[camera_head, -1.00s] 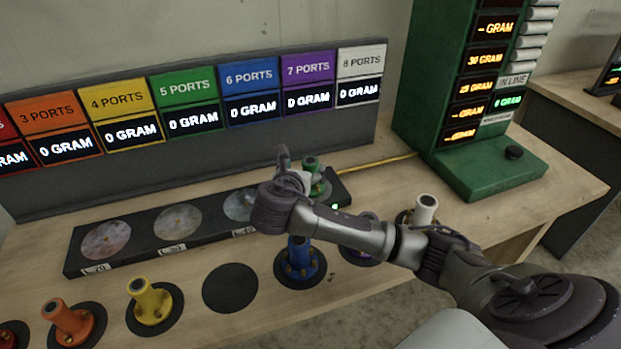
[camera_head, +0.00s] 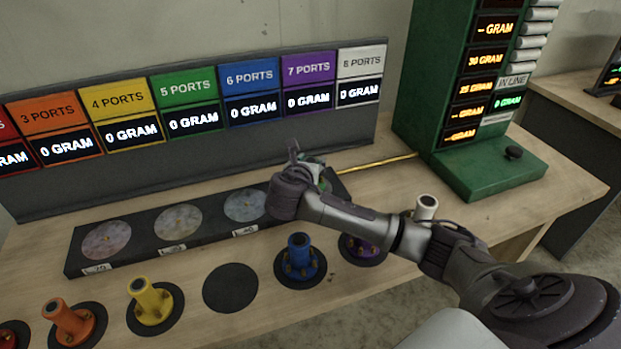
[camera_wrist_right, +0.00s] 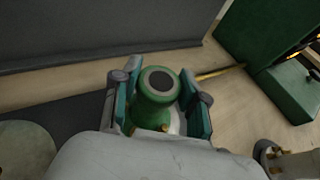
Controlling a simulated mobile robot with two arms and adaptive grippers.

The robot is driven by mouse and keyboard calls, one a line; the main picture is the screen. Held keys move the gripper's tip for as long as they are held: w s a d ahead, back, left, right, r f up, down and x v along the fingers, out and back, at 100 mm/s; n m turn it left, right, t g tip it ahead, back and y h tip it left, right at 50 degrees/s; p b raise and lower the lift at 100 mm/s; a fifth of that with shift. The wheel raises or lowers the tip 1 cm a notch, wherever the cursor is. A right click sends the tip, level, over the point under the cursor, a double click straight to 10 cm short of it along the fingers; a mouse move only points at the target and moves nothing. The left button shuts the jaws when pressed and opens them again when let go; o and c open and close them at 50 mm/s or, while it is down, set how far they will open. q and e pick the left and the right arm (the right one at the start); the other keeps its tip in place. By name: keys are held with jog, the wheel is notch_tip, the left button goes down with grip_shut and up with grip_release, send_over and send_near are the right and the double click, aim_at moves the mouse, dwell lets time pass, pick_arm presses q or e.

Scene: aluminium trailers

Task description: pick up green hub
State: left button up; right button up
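The green hub (camera_wrist_right: 150,112) stands upright on the right end of the dark strip with round pads, seen in the right wrist view. It is between the two teal-padded fingers of my right gripper (camera_head: 306,172), which look spread, one on each side. A narrow gap seems to show beside the hub, so I see no firm hold. In the head view my gripper hides most of the hub; a little green (camera_head: 318,163) shows behind the fingers. My left gripper is not in view.
In front of the strip (camera_head: 200,236) stand a yellow hub (camera_head: 150,302), a blue hub (camera_head: 299,260), a purple hub (camera_head: 365,246) and an orange hub (camera_head: 72,322). A black disc (camera_head: 230,289) is empty. A white hub (camera_head: 426,207) stands near my right forearm. A green cabinet (camera_head: 490,170) stands right.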

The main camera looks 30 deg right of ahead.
grip_shut()
jog(key=shift+r, duration=0.1)
